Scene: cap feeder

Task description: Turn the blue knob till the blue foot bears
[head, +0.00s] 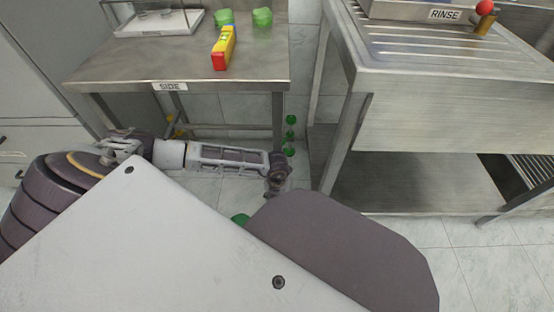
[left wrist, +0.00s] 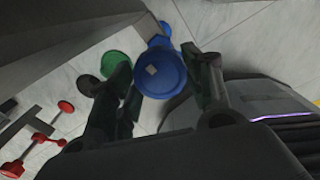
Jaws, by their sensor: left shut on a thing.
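The blue knob (left wrist: 161,76), round with a small pale square mark on its face, sits between the two dark fingers of my left gripper (left wrist: 163,88) in the left wrist view. The fingers are shut on it from both sides. More blue (left wrist: 160,42) shows just beyond the knob, near the floor tiles; I cannot tell whether this is the foot or whether it bears on the floor. In the head view my left gripper (head: 277,183) is low between the side table and the rinse counter, and no blue shows there. My right gripper is not in view.
The side table (head: 120,68) carries a yellow and red level (head: 224,47) and green pieces (head: 263,17). Green parts (head: 290,135) stand by its right leg. The rinse counter (head: 450,110) stands right. A green knob (left wrist: 113,63) and red parts (left wrist: 42,138) lie left of my fingers.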

